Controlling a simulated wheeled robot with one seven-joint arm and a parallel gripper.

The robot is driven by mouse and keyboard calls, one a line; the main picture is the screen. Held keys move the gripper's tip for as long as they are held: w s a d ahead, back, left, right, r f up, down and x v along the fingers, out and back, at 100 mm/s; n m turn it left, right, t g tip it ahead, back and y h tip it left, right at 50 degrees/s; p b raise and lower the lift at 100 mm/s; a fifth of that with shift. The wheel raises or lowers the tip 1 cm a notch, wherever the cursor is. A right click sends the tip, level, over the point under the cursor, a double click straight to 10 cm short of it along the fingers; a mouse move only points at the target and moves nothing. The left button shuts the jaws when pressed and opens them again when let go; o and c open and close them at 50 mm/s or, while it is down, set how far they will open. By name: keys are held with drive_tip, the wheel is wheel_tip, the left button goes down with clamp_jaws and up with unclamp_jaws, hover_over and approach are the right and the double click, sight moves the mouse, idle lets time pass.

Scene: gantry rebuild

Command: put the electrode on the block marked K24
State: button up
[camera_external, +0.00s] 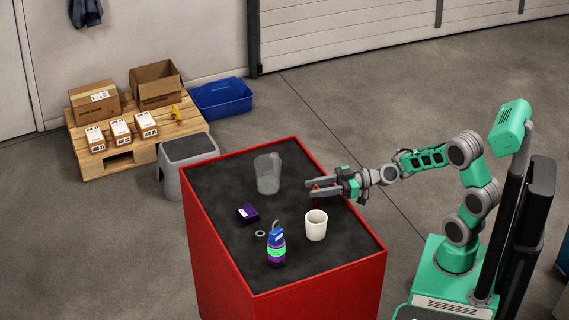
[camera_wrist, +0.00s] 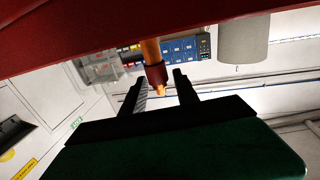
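In the wrist view, which is upside down, the electrode (camera_wrist: 152,52) looks like an orange-copper rod with a dark red collar. It lies between my fingers, with a visible gap on each side. In the external view a small reddish-orange bit of it (camera_external: 316,187) shows between the fingers, and the rest is hidden. My gripper (camera_external: 314,188) is open, reaching level from the right over the table's right side; its two dark fingers also show in the wrist view (camera_wrist: 158,82). I cannot make out the mark K24 on any block; a dark purple block (camera_external: 247,213) with a white label lies on the table.
The red table (camera_external: 230,277) has a dark top. A white mug (camera_external: 316,226) stands close in front of my gripper, a clear jug (camera_external: 268,175) beyond it. A purple bottle (camera_external: 276,250) and a grey ring (camera_external: 260,233) are near the front. A pallet (camera_external: 129,160) with boxes stands behind.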

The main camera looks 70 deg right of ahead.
clamp_jaws()
idle(0.5)
